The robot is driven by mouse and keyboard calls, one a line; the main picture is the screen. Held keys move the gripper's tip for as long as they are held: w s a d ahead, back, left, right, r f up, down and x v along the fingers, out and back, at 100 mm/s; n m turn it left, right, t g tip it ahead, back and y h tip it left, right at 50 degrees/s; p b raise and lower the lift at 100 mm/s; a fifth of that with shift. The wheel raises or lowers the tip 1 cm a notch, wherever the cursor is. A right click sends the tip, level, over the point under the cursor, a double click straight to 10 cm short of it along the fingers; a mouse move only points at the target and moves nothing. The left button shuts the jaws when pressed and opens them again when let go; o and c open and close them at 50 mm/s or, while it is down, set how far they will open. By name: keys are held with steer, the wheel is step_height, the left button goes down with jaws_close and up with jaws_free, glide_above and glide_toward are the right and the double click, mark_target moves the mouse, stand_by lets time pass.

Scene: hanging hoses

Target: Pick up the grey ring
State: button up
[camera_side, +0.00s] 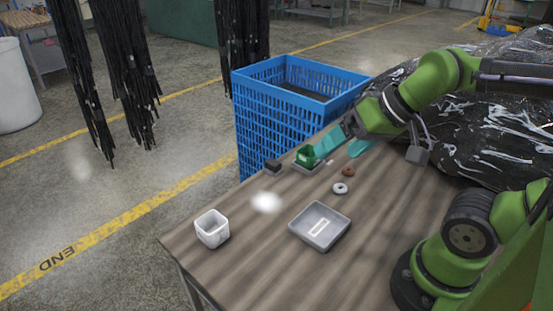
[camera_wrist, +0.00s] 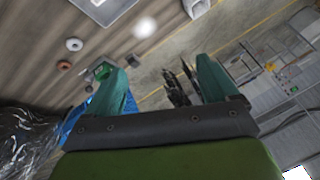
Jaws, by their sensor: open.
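The grey ring (camera_side: 340,188) lies flat on the wooden table, near a reddish-brown ring (camera_side: 348,171). In the wrist view the grey ring (camera_wrist: 73,44) is at the upper left, outside the span of the fingers, with the brown ring (camera_wrist: 64,65) just below it. My gripper (camera_side: 346,146) is above the far edge of the table, beyond both rings. In the wrist view its teal fingers (camera_wrist: 161,68) are spread wide apart with nothing between them.
A grey tray (camera_side: 329,243) and a white cup (camera_side: 212,231) stand on the table. A green object (camera_side: 306,155) and a dark block (camera_side: 272,167) sit near the far edge. A blue crate (camera_side: 262,124) stands behind. Black hoses (camera_side: 130,70) hang at the back left.

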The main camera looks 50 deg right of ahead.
steer(key=shift+c, duration=1)
steer(key=m+g+h, duration=0.3)
steer(key=m+g, duration=0.3)
steer(key=m, duration=0.1)
glide_above(338, 191)
step_height(338, 191, down, 19)
steer(key=shift+r, duration=0.1)
steer(key=shift+d+f, duration=0.25)
steer(key=shift+f, duration=0.65)
steer(key=shift+d+f, duration=0.2)
steer(key=shift+f, duration=0.7)
steer(key=shift+d+f, duration=0.25)
steer(key=shift+f, duration=0.65)
